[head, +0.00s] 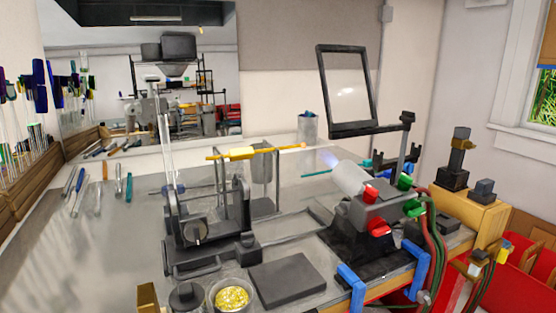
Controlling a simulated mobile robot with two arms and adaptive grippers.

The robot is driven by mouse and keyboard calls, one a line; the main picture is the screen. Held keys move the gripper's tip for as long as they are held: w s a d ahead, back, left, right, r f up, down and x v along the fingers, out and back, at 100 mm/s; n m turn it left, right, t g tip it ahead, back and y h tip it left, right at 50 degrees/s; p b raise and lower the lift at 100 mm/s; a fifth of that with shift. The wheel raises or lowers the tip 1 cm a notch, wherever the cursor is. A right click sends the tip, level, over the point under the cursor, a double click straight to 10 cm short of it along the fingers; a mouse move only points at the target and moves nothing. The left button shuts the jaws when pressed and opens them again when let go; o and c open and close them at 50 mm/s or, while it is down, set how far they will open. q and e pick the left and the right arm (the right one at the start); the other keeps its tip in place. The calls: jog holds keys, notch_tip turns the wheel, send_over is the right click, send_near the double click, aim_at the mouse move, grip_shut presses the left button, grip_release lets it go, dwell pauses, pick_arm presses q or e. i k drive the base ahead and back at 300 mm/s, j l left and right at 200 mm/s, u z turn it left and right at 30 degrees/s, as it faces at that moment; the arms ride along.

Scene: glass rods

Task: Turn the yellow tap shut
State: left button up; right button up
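Neither of my grippers can be made out in the head view.
Red and green hoses (436,245) hang over the table's right edge, beside blue clamps (351,288). A yellow box (468,209) with dark fittings stands behind them. A rod stand (205,220) and a grey block (287,279) occupy the table's front.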

aim_at(499, 254)
jog(key=l+z, duration=0.1)
jog(key=z, duration=1.1)
